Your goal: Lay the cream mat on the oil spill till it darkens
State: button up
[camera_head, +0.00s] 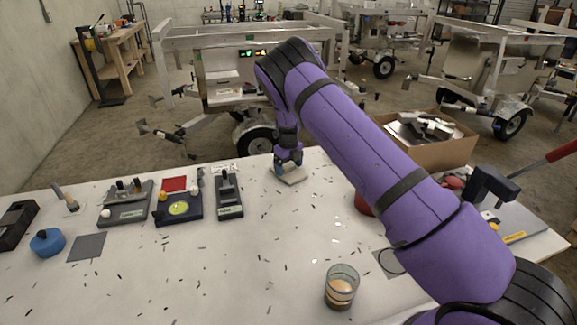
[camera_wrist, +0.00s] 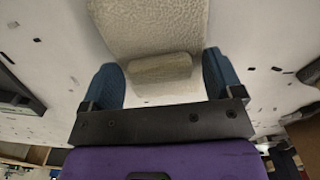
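The cream mat (camera_head: 293,177) lies on the white table near its far edge. In the wrist view the mat (camera_wrist: 150,25) is pale and textured, with a small raised beige block (camera_wrist: 160,67) at its near side. My gripper (camera_head: 288,164) points down over the mat. In the wrist view its blue fingers (camera_wrist: 160,80) stand wide apart on either side of the raised block. A narrow gap shows at the right finger; contact at the left finger is unclear. I cannot make out an oil spill; the mat and my gripper hide part of the table there.
Several tool trays, including a dark blue one (camera_head: 190,216), line the left. A blue round object (camera_head: 46,242) and a grey square (camera_head: 87,247) lie far left. A cardboard box (camera_head: 440,153) is behind my arm. Small dark flecks dot the table.

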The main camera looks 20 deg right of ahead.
notch_tip(320, 180, up, 12)
notch_tip(320, 180, up, 17)
jog(key=n+t+y, duration=0.1)
jog(key=n+y, duration=0.1)
jog(key=n, duration=0.5)
send_over(288, 166)
jog(key=s+d, duration=0.4)
jog(key=s, duration=0.6)
jog(key=s+d+r+n+t, duration=0.1)
jog(key=s+d+r+n, duration=0.1)
jog(key=s+r+n, duration=0.75)
jog(key=s+r+n+t+h, duration=0.2)
jog(key=s+n, duration=1.3)
jog(key=s, duration=1.8)
jog(key=shift+r+t, duration=0.6)
jog(key=shift+r, duration=0.45)
